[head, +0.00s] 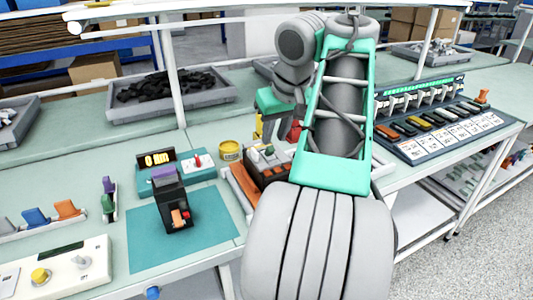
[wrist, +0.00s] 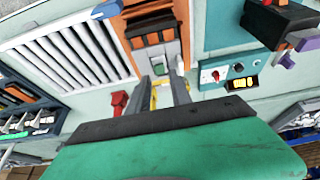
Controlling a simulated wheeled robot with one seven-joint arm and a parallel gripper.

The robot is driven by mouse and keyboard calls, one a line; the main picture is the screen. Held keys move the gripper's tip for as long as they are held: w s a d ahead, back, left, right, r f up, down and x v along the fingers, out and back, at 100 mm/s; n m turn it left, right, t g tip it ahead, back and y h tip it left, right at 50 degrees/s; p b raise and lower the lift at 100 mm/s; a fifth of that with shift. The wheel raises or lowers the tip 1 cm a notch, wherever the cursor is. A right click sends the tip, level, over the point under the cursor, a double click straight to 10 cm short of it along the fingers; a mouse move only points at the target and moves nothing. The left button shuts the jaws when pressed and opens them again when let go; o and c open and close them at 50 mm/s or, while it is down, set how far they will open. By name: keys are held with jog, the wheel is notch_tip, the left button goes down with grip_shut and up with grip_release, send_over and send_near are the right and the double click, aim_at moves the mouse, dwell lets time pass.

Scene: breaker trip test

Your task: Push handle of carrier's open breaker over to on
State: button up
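Contact with a handle cannot be told.
A yellow tin (head: 230,150) stands behind the carrier. A breaker panel (head: 437,130) is at right. The left mat area is clear.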

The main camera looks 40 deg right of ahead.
aim_at(271, 147)
jog(key=b+x, duration=0.2)
jog(key=x, duration=0.2)
jog(key=shift+w+f, duration=0.1)
jog(key=shift+f, duration=0.25)
jog(key=shift+r, duration=0.1)
jog(key=shift+c, duration=0.5)
grip_shut()
